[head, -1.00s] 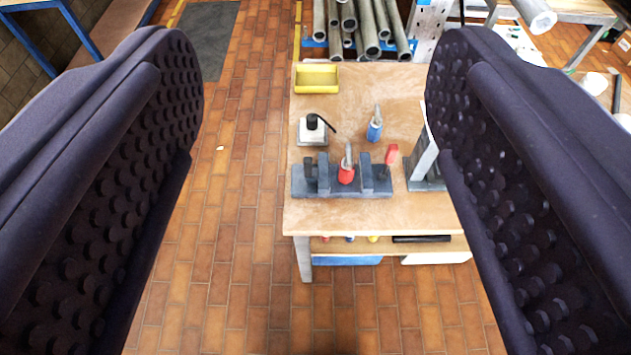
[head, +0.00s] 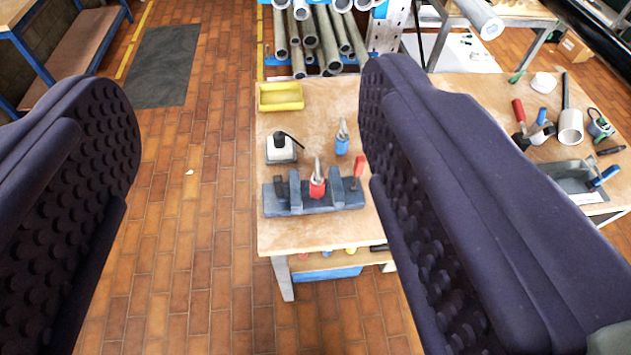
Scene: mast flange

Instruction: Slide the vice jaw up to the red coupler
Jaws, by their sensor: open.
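The dark grey vice (head: 331,199) stands along the near edge of the wooden bench. The red coupler (head: 317,186), with a grey metal tip, sits upright between its two jaw blocks. The left jaw block (head: 296,193) and right jaw block (head: 336,189) flank it; whether either touches it is too small to tell. A red-handled lever (head: 357,171) stands at the vice's right end. My gripper (head: 250,190) is open and empty, its two dark studded fingers spread wide, well short of the bench. The right finger covers the bench's middle right.
A yellow tray (head: 281,96), a white block with a black top (head: 281,148) and a blue coupler (head: 342,138) stand behind the vice. Grey pipes (head: 322,40) are stacked beyond the bench. Tools and a white cup (head: 570,126) lie at right.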

